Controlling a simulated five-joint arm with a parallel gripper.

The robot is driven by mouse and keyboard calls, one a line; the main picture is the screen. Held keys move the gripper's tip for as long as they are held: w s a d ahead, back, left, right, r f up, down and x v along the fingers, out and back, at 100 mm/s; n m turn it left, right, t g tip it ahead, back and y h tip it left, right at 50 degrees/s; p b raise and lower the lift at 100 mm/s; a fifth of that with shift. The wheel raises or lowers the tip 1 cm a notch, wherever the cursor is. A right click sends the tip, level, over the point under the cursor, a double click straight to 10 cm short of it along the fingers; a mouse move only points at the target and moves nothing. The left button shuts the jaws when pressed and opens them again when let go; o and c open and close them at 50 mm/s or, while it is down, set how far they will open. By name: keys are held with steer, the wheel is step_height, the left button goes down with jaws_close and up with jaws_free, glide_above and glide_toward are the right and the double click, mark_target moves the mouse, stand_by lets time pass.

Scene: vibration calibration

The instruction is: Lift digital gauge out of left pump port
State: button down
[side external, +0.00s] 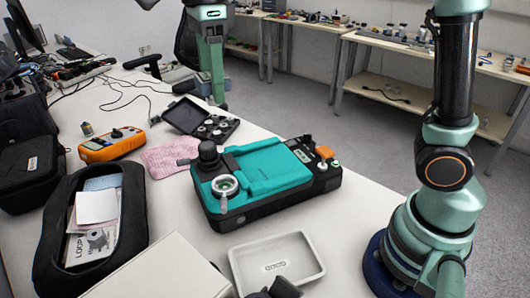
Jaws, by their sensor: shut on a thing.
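A teal and black pump unit (270,171) lies on the white table near the middle of the side external view. On its left end stands a black round knob-like part (209,155). In front of that is a silver-rimmed round part (225,185) with a pale greenish face and a short stem pointing down the pump's front. I cannot tell which of these is the digital gauge, or whether either sits in a port. No gripper shows at the pump. My arm rises at the right and leaves the top of the picture.
A shallow pale tray (318,272) lies in front of the pump, with a dark object (284,288) cut off below it. An open black case (131,222), an orange meter (112,145), a pink cloth (171,158) and an open parts box (213,130) surround the pump's left side.

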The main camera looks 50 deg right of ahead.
steer(key=shift+r, duration=2.05)
